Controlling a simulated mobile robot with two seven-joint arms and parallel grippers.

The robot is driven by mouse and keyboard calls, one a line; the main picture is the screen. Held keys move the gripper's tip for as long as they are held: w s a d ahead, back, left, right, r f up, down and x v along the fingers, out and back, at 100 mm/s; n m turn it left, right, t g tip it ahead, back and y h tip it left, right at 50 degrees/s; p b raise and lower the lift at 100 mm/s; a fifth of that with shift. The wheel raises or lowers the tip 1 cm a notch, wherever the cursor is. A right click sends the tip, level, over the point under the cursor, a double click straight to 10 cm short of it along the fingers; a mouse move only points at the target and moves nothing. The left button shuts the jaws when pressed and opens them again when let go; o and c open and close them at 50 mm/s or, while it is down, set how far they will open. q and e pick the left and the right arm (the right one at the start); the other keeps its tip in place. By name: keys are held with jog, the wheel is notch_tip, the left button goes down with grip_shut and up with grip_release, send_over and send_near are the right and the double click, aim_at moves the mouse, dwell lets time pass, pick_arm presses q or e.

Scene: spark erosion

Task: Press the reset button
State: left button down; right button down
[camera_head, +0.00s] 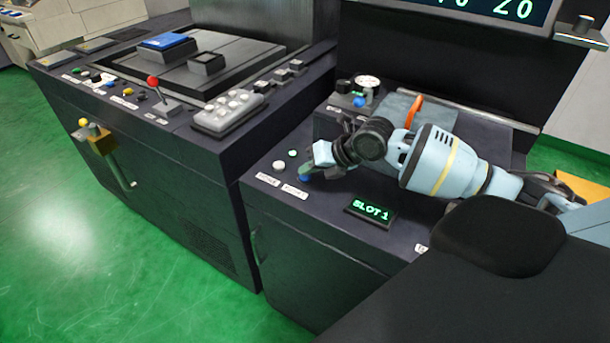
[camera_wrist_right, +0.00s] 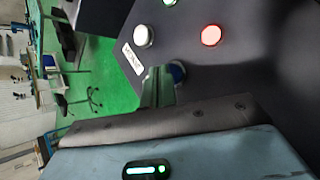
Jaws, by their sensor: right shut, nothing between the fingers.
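On the sloped panel of the right cabinet, a white button (camera_head: 279,165) sits above small white labels (camera_head: 268,180), with a small round green-ringed button (camera_head: 293,153) behind it. A blue button (camera_head: 304,178) is at my right gripper (camera_head: 308,171). The right wrist view shows the white button (camera_wrist_right: 143,36), a lit red button (camera_wrist_right: 211,36) and part of the blue button (camera_wrist_right: 177,70). My right gripper (camera_wrist_right: 160,88) is shut and empty, with its tip over or beside the blue button; contact cannot be told. Label text is too small to tell which is reset. My left gripper is out of view.
A SLOT1 display (camera_head: 370,210) stands on the panel in front of my right arm. The left console has a red-knobbed lever (camera_head: 153,82). Green floor (camera_head: 60,200) is clear at left.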

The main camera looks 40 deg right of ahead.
aim_at(310, 177)
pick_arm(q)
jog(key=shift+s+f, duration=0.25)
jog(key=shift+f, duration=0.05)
pick_arm(e)
jog(key=shift+f, duration=0.35)
jog(key=shift+r, duration=0.1)
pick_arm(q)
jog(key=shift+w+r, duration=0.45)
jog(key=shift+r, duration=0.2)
pick_arm(e)
jog(key=shift+r, duration=0.8)
pick_arm(q)
jog(key=shift+p, duration=0.3)
pick_arm(e)
jog(key=shift+r, duration=0.15)
